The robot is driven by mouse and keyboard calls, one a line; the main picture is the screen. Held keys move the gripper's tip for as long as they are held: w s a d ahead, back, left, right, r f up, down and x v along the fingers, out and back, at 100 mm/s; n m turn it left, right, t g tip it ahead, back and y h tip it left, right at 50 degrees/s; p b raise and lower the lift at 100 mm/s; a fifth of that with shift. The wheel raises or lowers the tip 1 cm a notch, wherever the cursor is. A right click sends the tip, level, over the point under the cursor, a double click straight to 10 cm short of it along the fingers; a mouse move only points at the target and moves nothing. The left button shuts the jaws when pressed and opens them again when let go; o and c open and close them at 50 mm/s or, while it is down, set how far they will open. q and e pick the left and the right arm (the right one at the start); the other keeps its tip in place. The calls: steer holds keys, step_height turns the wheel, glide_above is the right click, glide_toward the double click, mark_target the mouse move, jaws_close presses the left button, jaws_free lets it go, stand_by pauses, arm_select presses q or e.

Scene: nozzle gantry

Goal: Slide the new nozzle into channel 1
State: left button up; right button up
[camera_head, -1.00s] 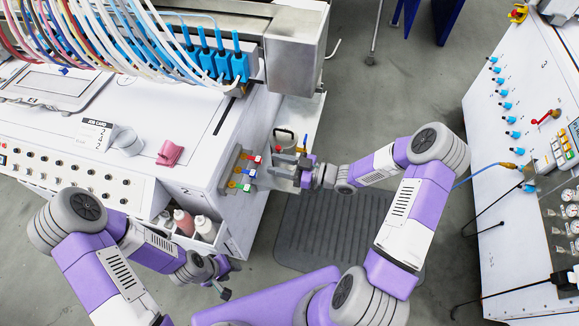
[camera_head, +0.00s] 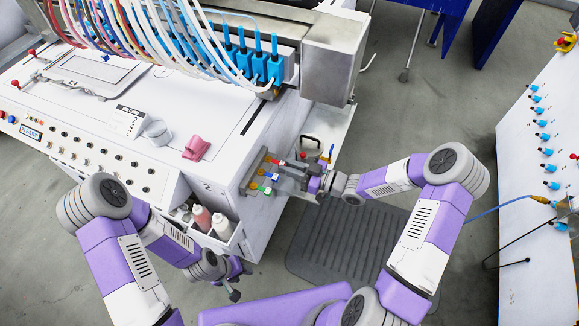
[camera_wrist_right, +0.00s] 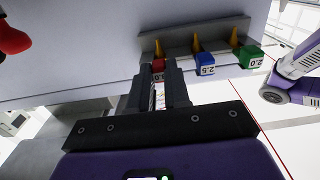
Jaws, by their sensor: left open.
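A small rack (camera_head: 256,182) on the machine's side holds three nozzles with coloured blocks: red (camera_wrist_right: 158,65), blue (camera_wrist_right: 204,64) and green (camera_wrist_right: 250,56), each with a brass tip. The blue block's label seems to read 2.5 and the green one's 2.0. My right gripper (camera_wrist_right: 159,72) is at the rack with the red block between its fingertips; I cannot tell whether they press on it. My left gripper (camera_head: 239,282) is open and empty, low beside the machine's front. Blue channel connectors (camera_head: 259,67) hang on the gantry; channel 1 cannot be made out.
A job card (camera_head: 128,121), a grey cup (camera_head: 157,132) and a pink object (camera_head: 196,147) are on the machine top. Bottles (camera_head: 202,217) stand in a front bin. A dark floor mat (camera_head: 345,245) lies below my right arm. A panel with blue fittings (camera_head: 541,123) stands at right.

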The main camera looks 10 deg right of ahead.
jaws_close()
steer(key=shift+r, duration=0.25)
steer(key=shift+d, duration=0.1)
steer(key=v, duration=0.6)
steer(key=shift+p, duration=0.45)
stand_by(0.8)
steer(key=shift+s, duration=0.15)
stand_by(1.2)
